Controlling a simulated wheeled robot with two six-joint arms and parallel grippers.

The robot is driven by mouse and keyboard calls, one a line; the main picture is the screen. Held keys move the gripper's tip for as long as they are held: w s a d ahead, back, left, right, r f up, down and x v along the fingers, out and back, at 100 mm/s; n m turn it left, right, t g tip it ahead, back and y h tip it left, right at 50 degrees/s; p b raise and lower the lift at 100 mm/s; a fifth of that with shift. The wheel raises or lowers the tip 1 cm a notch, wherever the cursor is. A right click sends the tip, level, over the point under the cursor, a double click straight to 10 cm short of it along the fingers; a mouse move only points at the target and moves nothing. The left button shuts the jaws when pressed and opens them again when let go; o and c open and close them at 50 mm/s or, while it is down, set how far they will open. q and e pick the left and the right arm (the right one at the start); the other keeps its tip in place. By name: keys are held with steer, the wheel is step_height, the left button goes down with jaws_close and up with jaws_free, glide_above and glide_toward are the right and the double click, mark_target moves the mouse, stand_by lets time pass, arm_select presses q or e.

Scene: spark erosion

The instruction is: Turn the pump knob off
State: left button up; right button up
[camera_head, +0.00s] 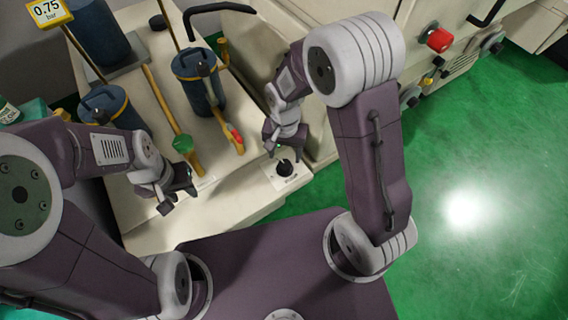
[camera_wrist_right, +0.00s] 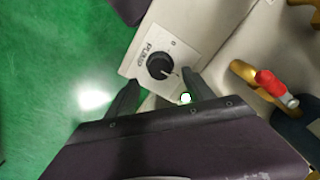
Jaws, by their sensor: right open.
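The black pump knob (camera_head: 285,167) sits on a pale plate on the machine's front ledge. In the right wrist view the knob (camera_wrist_right: 160,66) is round, with a pale mark on it, on a white plate (camera_wrist_right: 178,44) lettered "PUMP". My right gripper (camera_head: 284,148) is close above the knob. In the right wrist view its two fingers (camera_wrist_right: 158,92) are apart, with the knob just beyond the tips and between their lines; I see no contact. My left gripper (camera_head: 178,196) hangs over the ledge to the left, away from the knob; its jaw gap is unclear.
Blue filter canisters (camera_head: 198,82) and yellow pipes stand behind the grippers. A red-handled valve (camera_head: 236,136) is left of my right gripper and also shows in the right wrist view (camera_wrist_right: 270,84). A green knob (camera_head: 183,144) is near my left gripper. Green floor (camera_head: 470,150) is open at right.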

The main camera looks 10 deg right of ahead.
mark_target(285, 164)
step_height(285, 164, down, 6)
steer(key=shift+r+b, duration=0.2)
steer(key=shift+b, duration=0.3)
jaws_close()
